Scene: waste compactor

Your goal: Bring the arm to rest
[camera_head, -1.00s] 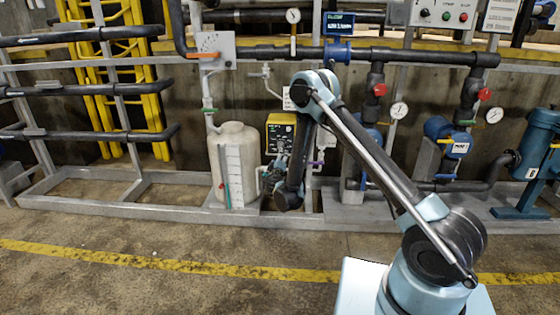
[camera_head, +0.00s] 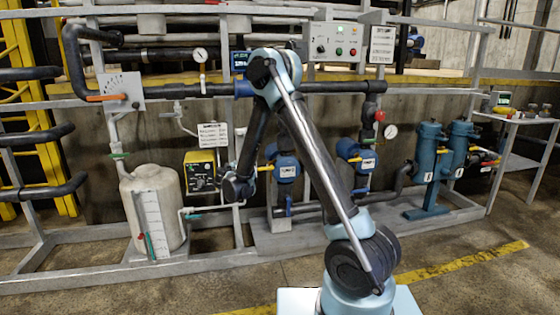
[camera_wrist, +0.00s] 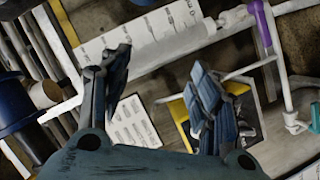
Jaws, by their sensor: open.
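My arm reaches up from its pale base in the head view, bends at a high elbow, and its forearm hangs down to the left. My gripper (camera_head: 235,188) is at the forearm's lower end, in front of the pipe rack and just right of the yellow control box (camera_head: 201,172). In the wrist view my gripper (camera_wrist: 160,78) shows its two dark fingers spread apart with nothing between them. The fingers partly hide a white printed card (camera_wrist: 132,122) and a yellow-edged box (camera_wrist: 182,112) behind them.
A whitish tank (camera_head: 155,212) stands left of the gripper. Blue pumps (camera_head: 284,166), a gauge (camera_head: 390,131) and blue filter cylinders (camera_head: 428,150) are to the right. A side table (camera_head: 515,118) stands far right. The floor (camera_head: 170,295) in front is bare.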

